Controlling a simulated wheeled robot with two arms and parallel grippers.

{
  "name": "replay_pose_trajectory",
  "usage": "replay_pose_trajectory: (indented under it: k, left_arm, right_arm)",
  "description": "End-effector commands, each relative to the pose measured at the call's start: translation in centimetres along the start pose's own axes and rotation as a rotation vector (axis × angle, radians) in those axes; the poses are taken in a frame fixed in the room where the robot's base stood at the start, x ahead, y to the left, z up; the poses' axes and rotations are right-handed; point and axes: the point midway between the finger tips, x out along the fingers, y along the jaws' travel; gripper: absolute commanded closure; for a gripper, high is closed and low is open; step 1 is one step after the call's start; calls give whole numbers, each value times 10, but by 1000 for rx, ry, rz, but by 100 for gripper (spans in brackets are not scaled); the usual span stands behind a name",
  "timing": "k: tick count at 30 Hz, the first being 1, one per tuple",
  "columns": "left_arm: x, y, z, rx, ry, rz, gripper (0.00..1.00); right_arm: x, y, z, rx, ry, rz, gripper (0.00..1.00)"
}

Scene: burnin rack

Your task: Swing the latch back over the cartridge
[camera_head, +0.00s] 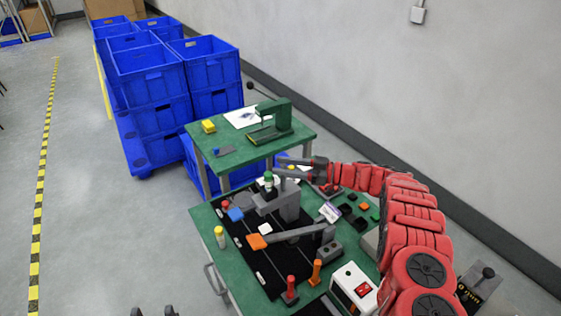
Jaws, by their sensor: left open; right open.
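On the black panel of the green bench (205,222), a long grey bar with an orange end (258,241) reaches left from a grey mount. A shorter grey lever with a blue end (235,214) lies behind it, beside a grey block (287,208). Which of them is the latch I cannot tell, and I cannot make out the cartridge for certain. My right gripper (277,167) is open above the far part of the bench, close to a green-and-white-topped post (268,180). My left gripper (152,312) is open at the bottom edge, off the bench and largely cut off.
A red knob (225,204), a yellow-topped post (220,236), red and orange levers (315,272) and a white box with a red switch (354,288) stand around the panel. A second green table (225,161) and blue crates (150,80) are behind. Floor at left is clear.

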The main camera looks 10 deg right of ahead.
Motion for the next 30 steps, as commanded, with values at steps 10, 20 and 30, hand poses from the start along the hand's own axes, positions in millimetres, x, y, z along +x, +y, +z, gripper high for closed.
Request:
replay_pose_trajectory:
  k: [10,20,30]
  left_arm:
    - [3,0,0,0,0,0,48]
    - [3,0,0,0,0,0,48]
    - [4,0,-1,0,0,0,48]
  right_arm:
    - [13,-1,0,2,2,-1,48]
    - [13,0,0,2,2,0,89]
    - [13,0,-1,2,2,1,100]
